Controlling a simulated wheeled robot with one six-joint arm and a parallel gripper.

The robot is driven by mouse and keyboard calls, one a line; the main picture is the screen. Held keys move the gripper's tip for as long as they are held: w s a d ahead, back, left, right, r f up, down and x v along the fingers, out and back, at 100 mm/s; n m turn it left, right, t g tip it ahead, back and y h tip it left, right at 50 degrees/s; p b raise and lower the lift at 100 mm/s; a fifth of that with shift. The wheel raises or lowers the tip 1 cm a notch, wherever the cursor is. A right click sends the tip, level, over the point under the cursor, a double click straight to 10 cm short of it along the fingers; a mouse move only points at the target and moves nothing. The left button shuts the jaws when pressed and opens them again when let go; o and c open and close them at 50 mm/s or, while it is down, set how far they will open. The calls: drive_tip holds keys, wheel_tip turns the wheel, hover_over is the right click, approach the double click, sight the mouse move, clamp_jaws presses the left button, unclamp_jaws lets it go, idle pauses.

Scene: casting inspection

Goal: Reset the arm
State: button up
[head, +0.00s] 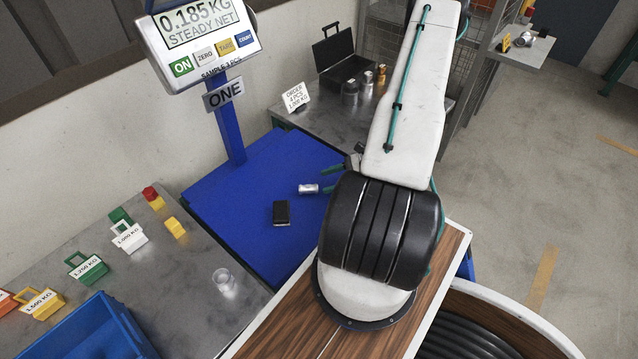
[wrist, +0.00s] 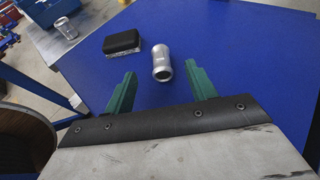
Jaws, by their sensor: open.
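My gripper (wrist: 160,90) is open, with its two green fingers apart in the wrist view. A small silver metal cylinder (wrist: 162,64) lies on the blue platform (wrist: 225,40), just beyond and between the fingertips. No contact with the fingers shows. In the head view my gripper (head: 333,179) is low over the blue platform (head: 235,185), partly hidden by my arm, with the silver cylinder (head: 309,188) beside its fingertips. A black block (head: 281,213) lies on the platform to the left of the cylinder; it also shows in the wrist view (wrist: 122,42).
A scale display (head: 202,38) reading 0.185 KG stands on a blue post behind the platform. A back table holds an open black case (head: 338,65) and metal cylinders.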

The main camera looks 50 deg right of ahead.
drive_tip(key=shift+s+d+r, duration=0.15)
drive_tip(key=shift+s+d, duration=0.15)
idle(0.4)
